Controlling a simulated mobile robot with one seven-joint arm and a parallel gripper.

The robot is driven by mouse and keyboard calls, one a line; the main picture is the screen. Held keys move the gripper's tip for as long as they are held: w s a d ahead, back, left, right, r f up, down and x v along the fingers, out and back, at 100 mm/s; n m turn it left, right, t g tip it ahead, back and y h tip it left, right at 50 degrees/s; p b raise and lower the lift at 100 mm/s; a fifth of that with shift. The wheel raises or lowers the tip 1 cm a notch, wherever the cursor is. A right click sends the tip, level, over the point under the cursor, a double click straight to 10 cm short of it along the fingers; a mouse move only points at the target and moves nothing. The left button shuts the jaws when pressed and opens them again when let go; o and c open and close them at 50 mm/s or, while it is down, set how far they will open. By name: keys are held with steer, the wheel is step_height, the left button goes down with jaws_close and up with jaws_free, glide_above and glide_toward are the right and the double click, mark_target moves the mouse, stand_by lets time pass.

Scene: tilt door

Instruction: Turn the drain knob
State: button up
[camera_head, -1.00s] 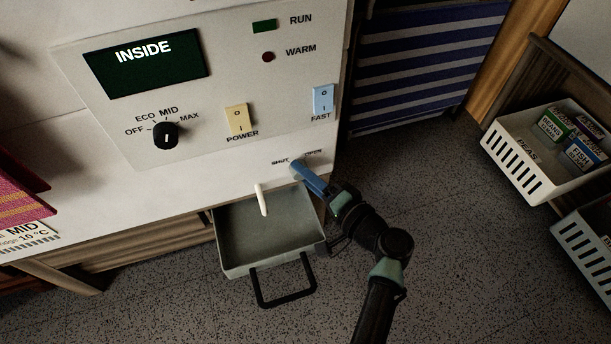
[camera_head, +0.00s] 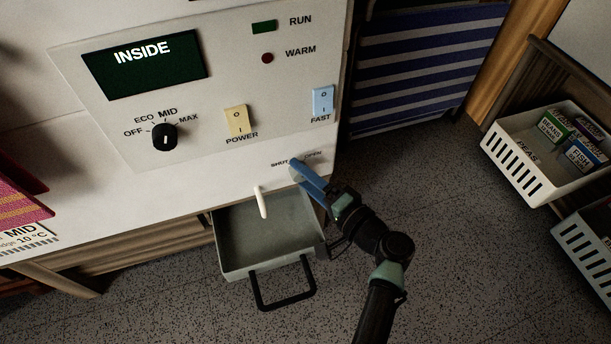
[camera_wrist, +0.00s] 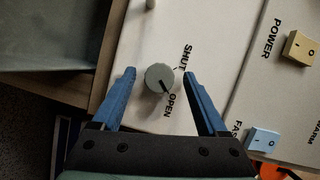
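The drain knob (camera_wrist: 157,72) is a round grey dial with a dark pointer line, between the SHUT and OPEN labels in the wrist view. Its line points toward the OPEN label. My gripper (camera_wrist: 160,76) has its two blue fingers spread on either side of the knob, with gaps showing between them and it. In the head view my gripper (camera_head: 303,174) is at the lower right of the white panel, under the SHUT and OPEN labels, and mostly hides the knob.
A white spout (camera_head: 262,202) sticks out above a grey drip tray (camera_head: 240,268) with a black handle. The panel above carries a yellow POWER switch (camera_head: 237,120), a blue FAST switch (camera_head: 323,100) and a black dial (camera_head: 164,138). White baskets (camera_head: 520,180) stand at right.

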steer(key=p+v, duration=0.5)
steer(key=v, duration=0.8)
steer(key=shift+f, duration=0.1)
